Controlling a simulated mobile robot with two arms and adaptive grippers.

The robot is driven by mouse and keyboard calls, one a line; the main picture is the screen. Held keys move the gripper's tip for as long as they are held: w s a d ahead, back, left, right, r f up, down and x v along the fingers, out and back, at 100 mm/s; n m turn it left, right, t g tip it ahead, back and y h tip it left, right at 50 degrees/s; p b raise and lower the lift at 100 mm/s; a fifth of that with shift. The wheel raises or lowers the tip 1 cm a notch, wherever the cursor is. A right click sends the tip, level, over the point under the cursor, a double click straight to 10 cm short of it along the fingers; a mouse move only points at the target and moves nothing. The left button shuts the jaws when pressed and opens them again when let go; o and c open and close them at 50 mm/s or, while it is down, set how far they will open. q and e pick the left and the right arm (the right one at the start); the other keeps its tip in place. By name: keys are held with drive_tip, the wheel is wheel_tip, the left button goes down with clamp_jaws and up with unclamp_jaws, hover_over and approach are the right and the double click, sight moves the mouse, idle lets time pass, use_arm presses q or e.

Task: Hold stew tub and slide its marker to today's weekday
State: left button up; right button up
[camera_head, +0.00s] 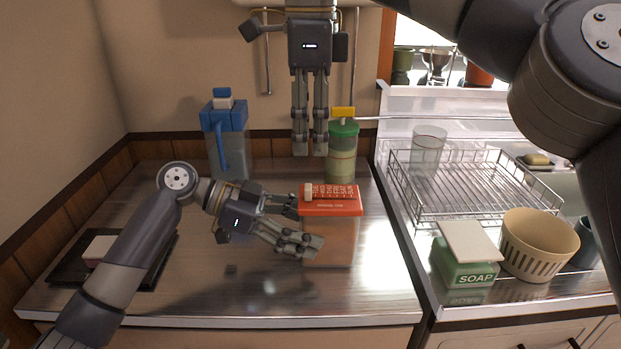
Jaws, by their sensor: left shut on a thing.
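The stew tub (330,243) stands on the metal counter. It has an orange-brown body and a red lid (331,209) with a row of white weekday marks, too small to read. A pale marker (308,192) sits at the left end of that row. My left gripper (305,228) comes in from the left, low, and is shut on the tub, with one finger across its front left. The other finger is partly hidden behind the lid. My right gripper (310,150) hangs above and behind the tub, fingers pointing down and close together, apart from the lid.
A blue-topped pitcher (225,140) and a green-lidded jar (342,150) stand behind. A dark tray (70,270) with a pale block lies at left. At right are a wire dish rack (470,185), a glass (428,150), a soap box (464,262) and a cream basket (538,245).

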sight(311, 186)
wheel_tip(311, 186, down, 9)
drive_tip(key=shift+r, duration=0.1)
idle(0.3)
clamp_jaws()
